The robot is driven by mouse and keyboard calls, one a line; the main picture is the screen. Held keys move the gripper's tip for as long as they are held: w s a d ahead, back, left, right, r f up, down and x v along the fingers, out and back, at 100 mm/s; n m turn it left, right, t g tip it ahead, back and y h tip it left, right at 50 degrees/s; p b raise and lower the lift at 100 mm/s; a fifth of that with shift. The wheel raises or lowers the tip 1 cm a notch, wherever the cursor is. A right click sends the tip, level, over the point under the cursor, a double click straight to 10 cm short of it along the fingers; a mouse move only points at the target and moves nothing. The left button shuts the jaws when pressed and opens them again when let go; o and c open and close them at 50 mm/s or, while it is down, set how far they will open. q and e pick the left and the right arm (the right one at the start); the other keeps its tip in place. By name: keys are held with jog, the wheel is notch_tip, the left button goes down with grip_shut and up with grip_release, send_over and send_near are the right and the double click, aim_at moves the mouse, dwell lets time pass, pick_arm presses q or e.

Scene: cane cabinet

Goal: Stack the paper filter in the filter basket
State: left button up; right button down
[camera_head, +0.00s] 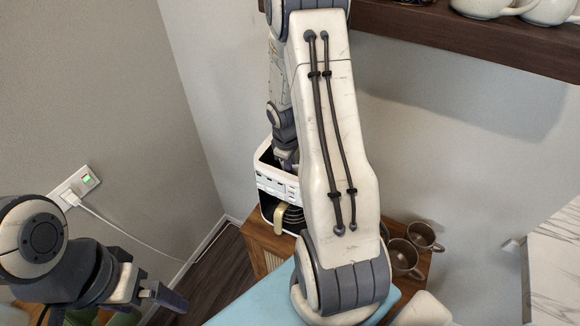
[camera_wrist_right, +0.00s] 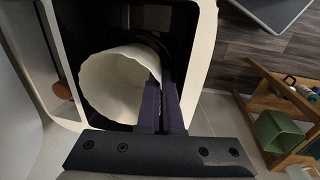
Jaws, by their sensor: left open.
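The white paper filter (camera_wrist_right: 112,88) shows in the right wrist view as an open, round cup inside the top opening of the white coffee maker (camera_wrist_right: 203,62). My right gripper (camera_wrist_right: 160,82) has its two purple fingers close together on the filter's rim, pinching its wall. A dark curved rim (camera_wrist_right: 152,42) behind the filter looks like the filter basket; most of it is hidden, and I cannot tell how deep the filter sits. In the head view my right gripper (camera_head: 286,158) reaches into the coffee maker (camera_head: 268,178). My left gripper (camera_head: 160,294) is open and empty at the lower left.
The coffee maker stands on a wooden cabinet (camera_head: 262,243) near the wall corner. Two dark mugs (camera_head: 405,258) stand to its right. A wooden shelf with pale cups (camera_head: 485,6) hangs above. A white cable (camera_head: 125,232) runs from the wall socket (camera_head: 75,188).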

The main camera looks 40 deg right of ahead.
jog(key=shift+f+b, duration=0.55)
jog(key=shift+f, duration=0.1)
jog(key=c, duration=1.4)
grip_release()
jog(key=shift+r, duration=0.15)
